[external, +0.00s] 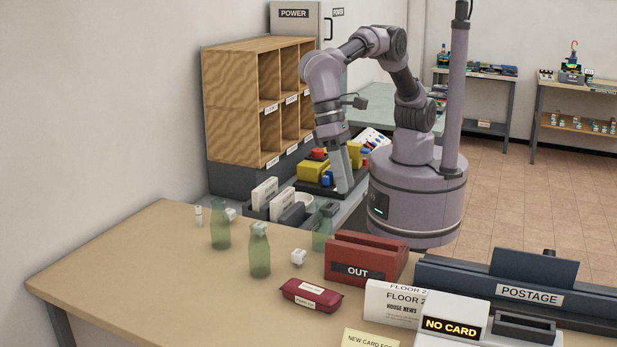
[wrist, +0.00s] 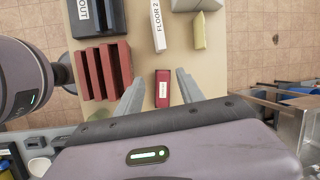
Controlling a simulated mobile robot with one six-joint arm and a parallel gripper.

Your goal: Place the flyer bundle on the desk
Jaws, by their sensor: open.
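A white block of paper marked FLOOR 2 HOUSE NEWS (external: 394,304), seemingly the flyer bundle, rests on the tan desk (external: 190,270) in front of the red OUT rack. Its FLOOR 2 side also shows in the wrist view (wrist: 157,27). My gripper (external: 346,188) points down behind the desk, beside the tray counter. In the wrist view my gripper (wrist: 159,77) has its two fingers spread, with nothing held. A red case with white labels (external: 312,295) lies flat on the desk and appears between the fingers in the wrist view (wrist: 163,90), apart from them.
The red OUT rack (external: 366,260), green bottles (external: 260,252) and small white blocks (external: 298,257) stand on the desk. A postage machine (external: 520,290) fills its right side. Wooden pigeonholes (external: 240,105) stand behind. The desk's left part is clear.

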